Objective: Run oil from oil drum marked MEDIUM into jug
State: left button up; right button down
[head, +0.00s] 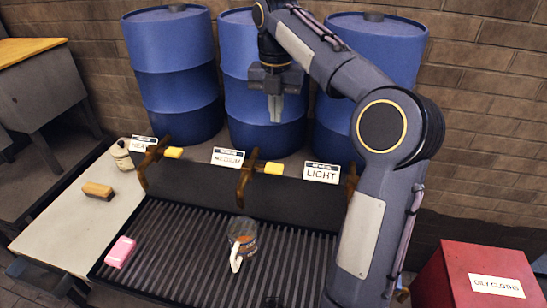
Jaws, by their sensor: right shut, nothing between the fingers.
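Three blue drums stand in a row against the wall; the middle one (258,80) is behind the MEDIUM label (228,156). Its brown tap (243,185) has a yellow lever (273,168) sticking out to the right. The jug (241,232) stands upright on the grating (180,235), below the MEDIUM tap in the picture, with its pale handle toward me. Its inside looks orange-brown; I cannot tell whether that is oil. No stream shows at the tap. My right gripper (276,108) is shut and empty, pointing down in front of the middle drum, above the yellow lever. My left gripper is out of view.
A pink block (120,252) lies on the grating. A brush (98,190) lies on the left bench. A red OILY CLOTHS bin (460,262) stands at right.

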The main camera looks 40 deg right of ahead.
aim_at(279, 167)
jog(key=shift+f, duration=0.15)
notch_tip(279, 167, down, 14)
jog(key=shift+r+b, duration=0.1)
jog(key=shift+b, duration=0.5)
jog(key=shift+s+d+p, duration=0.1)
jog(key=shift+s+p, duration=0.05)
jog(key=shift+p, duration=0.15)
jog(key=shift+s+d+f, duration=0.15)
jog(key=shift+s+f, duration=0.05)
jog(key=shift+f, duration=0.4)
jog(key=shift+s+d+f, duration=0.1)
jog(key=shift+s+f, duration=0.1)
jog(key=shift+f, duration=0.4)
jog(key=shift+w, duration=0.1)
dwell(5.0)
